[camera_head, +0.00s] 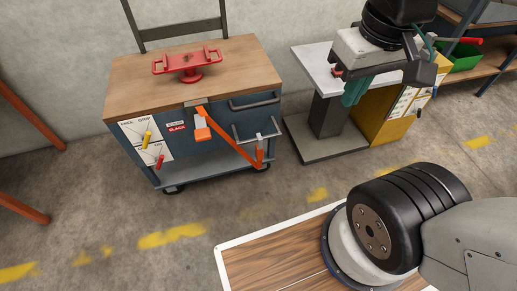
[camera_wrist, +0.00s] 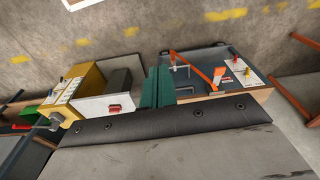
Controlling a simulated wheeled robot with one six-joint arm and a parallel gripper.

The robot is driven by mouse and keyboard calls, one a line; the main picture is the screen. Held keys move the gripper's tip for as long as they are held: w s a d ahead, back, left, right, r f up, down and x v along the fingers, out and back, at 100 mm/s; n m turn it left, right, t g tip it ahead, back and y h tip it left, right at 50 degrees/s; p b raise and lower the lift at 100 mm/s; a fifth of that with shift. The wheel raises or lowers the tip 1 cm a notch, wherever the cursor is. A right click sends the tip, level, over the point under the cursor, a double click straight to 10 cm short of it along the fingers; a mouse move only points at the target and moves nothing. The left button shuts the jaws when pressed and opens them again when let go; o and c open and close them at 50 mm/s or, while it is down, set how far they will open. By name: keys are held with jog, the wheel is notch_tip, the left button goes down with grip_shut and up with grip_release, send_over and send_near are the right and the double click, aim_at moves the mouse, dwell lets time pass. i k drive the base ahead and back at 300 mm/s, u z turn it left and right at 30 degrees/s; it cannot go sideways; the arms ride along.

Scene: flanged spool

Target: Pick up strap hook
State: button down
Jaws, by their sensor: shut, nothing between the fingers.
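An orange strap (camera_head: 230,140) hangs on the front of a blue cart. Its upper end is at a grey bracket under the wooden top, beside an orange tab (camera_head: 202,131). It slants down right to an orange end piece (camera_head: 259,156) near a grey handle. Which part is the hook is too small to tell. The strap also shows in the wrist view (camera_wrist: 191,66). My gripper (camera_head: 350,98) has teal fingers. They are shut and empty, to the right of the cart and apart from the strap. The fingers also show in the wrist view (camera_wrist: 158,82).
The cart's wooden top (camera_head: 125,90) carries a red flanged piece with handles (camera_head: 187,63). A pale-topped pedestal (camera_head: 318,70) stands behind my gripper, with a yellow cabinet (camera_head: 385,112) to its right. A framed wooden surface (camera_head: 265,258) is in front. Floor before the cart is clear.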

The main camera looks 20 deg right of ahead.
aim_at(260, 149)
jog(key=u, duration=3)
jog(key=k, duration=1.75)
jog(key=z, duration=1.9)
jog(key=i, duration=0.5)
